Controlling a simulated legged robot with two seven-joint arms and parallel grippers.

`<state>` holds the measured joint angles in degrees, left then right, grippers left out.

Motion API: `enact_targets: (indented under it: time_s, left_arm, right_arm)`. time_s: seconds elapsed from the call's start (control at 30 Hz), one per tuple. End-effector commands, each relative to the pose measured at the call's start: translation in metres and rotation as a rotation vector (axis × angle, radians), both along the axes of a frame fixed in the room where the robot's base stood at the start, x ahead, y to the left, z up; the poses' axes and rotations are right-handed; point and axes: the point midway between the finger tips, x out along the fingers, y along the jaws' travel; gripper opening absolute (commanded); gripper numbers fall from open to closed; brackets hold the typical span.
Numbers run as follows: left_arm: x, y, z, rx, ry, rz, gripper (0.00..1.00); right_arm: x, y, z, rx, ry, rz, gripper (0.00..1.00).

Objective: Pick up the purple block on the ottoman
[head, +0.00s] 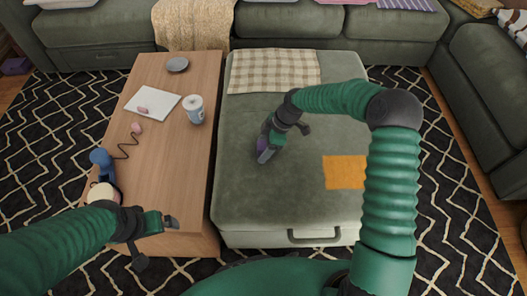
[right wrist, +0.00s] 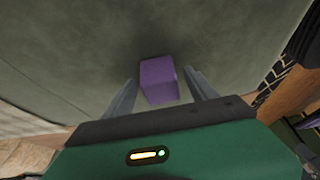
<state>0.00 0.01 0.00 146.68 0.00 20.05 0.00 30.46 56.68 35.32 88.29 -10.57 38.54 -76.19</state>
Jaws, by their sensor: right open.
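The purple block (right wrist: 158,80) sits on the green ottoman (right wrist: 60,50), between the two grey fingers of my right gripper (right wrist: 161,76) in the right wrist view. The fingers stand open, with a small gap visible on each side of the block. In the head view my right gripper (head: 266,153) is low over the middle-left of the ottoman (head: 290,210), and the purple block (head: 262,143) is partly hidden by it. My left gripper (head: 168,222) is over the near end of the wooden table; its finger opening cannot be made out.
A checkered cloth (head: 275,70) and an orange cloth (head: 344,172) lie on the ottoman. Green sofas (head: 330,48) stand behind.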

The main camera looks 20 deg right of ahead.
Motion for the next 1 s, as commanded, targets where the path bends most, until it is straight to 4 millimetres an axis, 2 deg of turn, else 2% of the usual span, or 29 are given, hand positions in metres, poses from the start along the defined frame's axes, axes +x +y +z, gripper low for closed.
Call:
enact_targets:
  time_s: [0.1, 0.6, 0.83, 1.0]
  left_arm:
    - [0.0, 0.0, 0.002, 0.0, 0.0, 0.0, 0.97]
    - [0.0, 0.0, 0.001, 0.0, 0.0, 0.0, 0.97]
    - [0.0, 0.0, 0.002, 0.0, 0.0, 0.0, 0.97]
    - [0.0, 0.0, 0.011, 0.0, 0.0, 0.0, 0.97]
  right_arm:
    - [0.0, 0.0, 0.002, 0.0, -0.001, 0.0, 0.64]
    - [0.0, 0.0, 0.002, 0.0, 0.0, -0.001, 0.01]
    - [0.0, 0.0, 0.003, 0.0, 0.0, -0.001, 0.0]
    - [0.0, 0.0, 0.016, 0.001, -0.001, -0.001, 0.0]
